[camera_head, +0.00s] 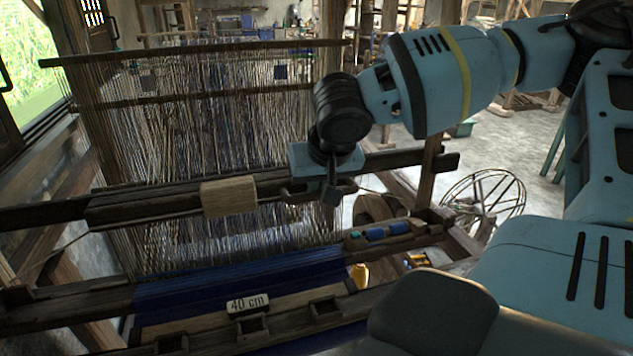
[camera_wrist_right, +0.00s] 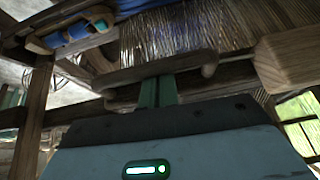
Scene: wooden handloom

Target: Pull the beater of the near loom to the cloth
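The near loom's beater is a dark wooden bar (camera_head: 130,209) across the warp threads, with a pale wood block (camera_head: 228,197) on it. Blue cloth (camera_head: 180,297) lies nearer, below the beater, with bare warp between them. My right gripper (camera_head: 331,190) is at the beater's handle (camera_head: 297,196), right of the block. In the right wrist view the closed green fingers (camera_wrist_right: 158,92) stand upright against the handle bar (camera_wrist_right: 165,67), their tips hidden by it. They do not visibly pinch it. My left gripper is out of view.
A "40 cm" label (camera_head: 248,303) sits at the cloth's front edge. A tray with blue bobbins (camera_head: 398,228) is at the loom's right side. A spoked wheel (camera_head: 485,195) stands on the floor to the right. Heddles (camera_head: 215,105) hang behind the beater.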

